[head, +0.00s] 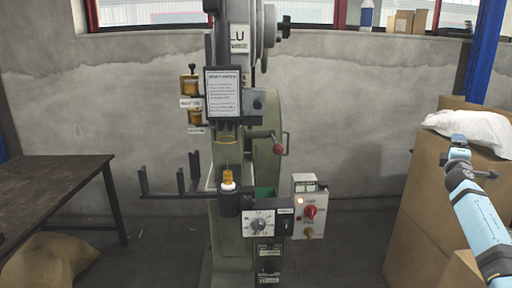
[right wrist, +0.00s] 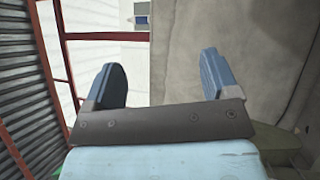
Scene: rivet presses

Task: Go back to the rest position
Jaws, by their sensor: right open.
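My right arm comes in from the right edge in the head view, and its gripper (head: 459,146) is raised in front of the cardboard boxes. In the right wrist view the two blue fingers of the right gripper (right wrist: 168,80) stand wide apart with nothing between them. My left gripper is not in either view. A green rivet press (head: 230,160) stands upright in the middle of the head view, well to the left of my right gripper and apart from it.
A control box (head: 305,210) with a red knob is on the press's right side. Stacked cardboard boxes (head: 420,200) with a white sack (head: 475,130) stand at the right. A dark table (head: 50,185) is at the left, with a brown sack (head: 50,262) below it. Bare floor shows between press and boxes.

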